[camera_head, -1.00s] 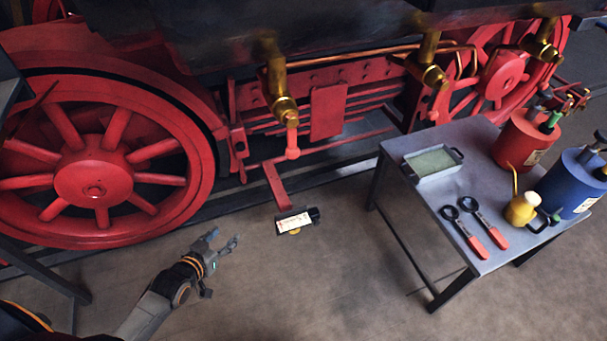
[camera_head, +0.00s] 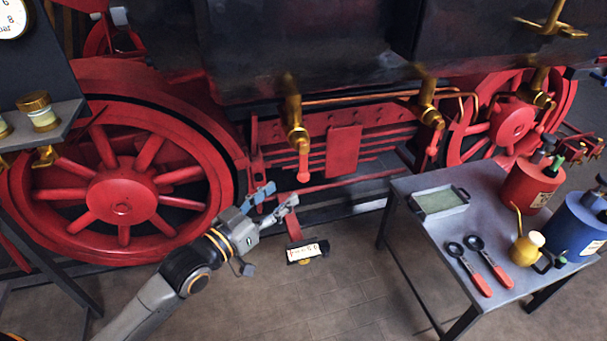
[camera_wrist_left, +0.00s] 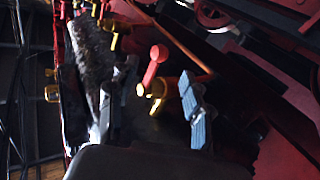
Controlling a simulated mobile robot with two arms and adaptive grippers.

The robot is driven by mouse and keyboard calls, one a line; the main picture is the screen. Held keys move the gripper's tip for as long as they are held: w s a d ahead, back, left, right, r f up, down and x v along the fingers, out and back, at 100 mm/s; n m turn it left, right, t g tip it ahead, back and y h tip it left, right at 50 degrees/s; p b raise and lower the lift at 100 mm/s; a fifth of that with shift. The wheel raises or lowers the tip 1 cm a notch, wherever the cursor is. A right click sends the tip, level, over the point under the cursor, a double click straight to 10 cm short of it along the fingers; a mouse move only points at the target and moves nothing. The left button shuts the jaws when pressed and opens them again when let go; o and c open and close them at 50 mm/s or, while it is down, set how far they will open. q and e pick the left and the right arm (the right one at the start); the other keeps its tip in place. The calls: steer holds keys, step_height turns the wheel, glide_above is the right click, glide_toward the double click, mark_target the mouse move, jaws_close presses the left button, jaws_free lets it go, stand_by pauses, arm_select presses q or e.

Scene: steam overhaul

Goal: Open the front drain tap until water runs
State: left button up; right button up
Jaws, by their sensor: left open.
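The nearest brass drain tap (camera_head: 295,118) sits under the dark cylinder, with a red lever (camera_head: 303,163) hanging down from it. No water shows below it. Two more brass taps, a middle one (camera_head: 427,101) and a far right one (camera_head: 540,88), are along the engine; I cannot tell which is called front. My left gripper (camera_head: 277,203) is open and empty, below and left of the red lever, apart from it. In the left wrist view a red lever (camera_wrist_left: 154,66) on a brass tap (camera_wrist_left: 158,88) shows beyond the blue-padded fingers. My right gripper is out of view.
A large red wheel (camera_head: 122,200) stands left of my gripper. A small labelled plate (camera_head: 307,252) stands low in front of the engine. A grey table (camera_head: 430,225) at right holds a tray, two red-handled tools, a yellow oil can and red and blue containers.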

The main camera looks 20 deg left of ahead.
mark_target(304, 177)
arm_select(q)
steer(key=p+x, duration=0.1)
steer(key=x, duration=0.7)
steer(key=shift+w+d, duration=0.2)
steer(key=shift+w, duration=0.15)
steer(key=shift+c, duration=0.2)
jaws_close()
